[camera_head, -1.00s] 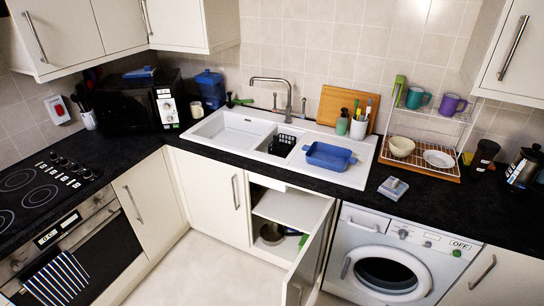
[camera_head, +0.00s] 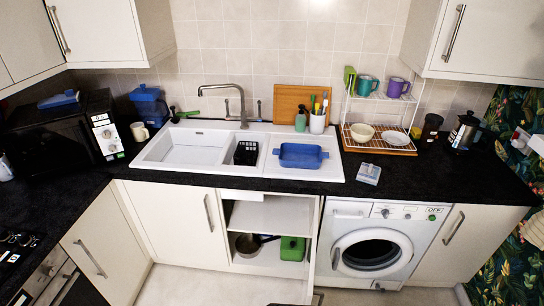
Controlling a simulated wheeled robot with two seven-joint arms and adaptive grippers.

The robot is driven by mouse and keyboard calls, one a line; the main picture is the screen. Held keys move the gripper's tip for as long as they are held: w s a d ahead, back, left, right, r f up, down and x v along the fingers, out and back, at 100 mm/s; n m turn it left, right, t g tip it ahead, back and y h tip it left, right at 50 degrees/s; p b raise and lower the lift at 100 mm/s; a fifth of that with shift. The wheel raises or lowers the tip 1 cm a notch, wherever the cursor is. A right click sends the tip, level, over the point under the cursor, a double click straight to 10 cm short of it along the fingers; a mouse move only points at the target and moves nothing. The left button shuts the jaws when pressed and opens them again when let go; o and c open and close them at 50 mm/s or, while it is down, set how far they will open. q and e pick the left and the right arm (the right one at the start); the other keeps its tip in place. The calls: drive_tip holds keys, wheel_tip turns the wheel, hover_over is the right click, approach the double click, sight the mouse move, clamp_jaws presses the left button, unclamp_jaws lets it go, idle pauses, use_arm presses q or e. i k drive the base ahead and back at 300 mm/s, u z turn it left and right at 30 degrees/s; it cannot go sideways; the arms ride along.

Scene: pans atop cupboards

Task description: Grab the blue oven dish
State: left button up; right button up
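The blue oven dish (camera_head: 302,156) is a rectangular tray with small end handles. It sits on the drainboard of the white sink (camera_head: 190,148), right of the black basket in the sink. Nothing covers it. Neither of my grippers can be made out in the head view.
Other blue items are a container (camera_head: 147,105) by the wall and one on the microwave (camera_head: 58,99). Below the sink, a cupboard door (camera_head: 310,270) stands open; a pan (camera_head: 249,244) and a green item (camera_head: 292,248) are inside. A dish rack (camera_head: 378,139) stands right of the dish.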

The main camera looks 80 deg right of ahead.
sight(291, 155)
drive_tip(key=i, duration=1.6)
drive_tip(key=z, duration=3.65)
drive_tip(key=i, duration=0.95)
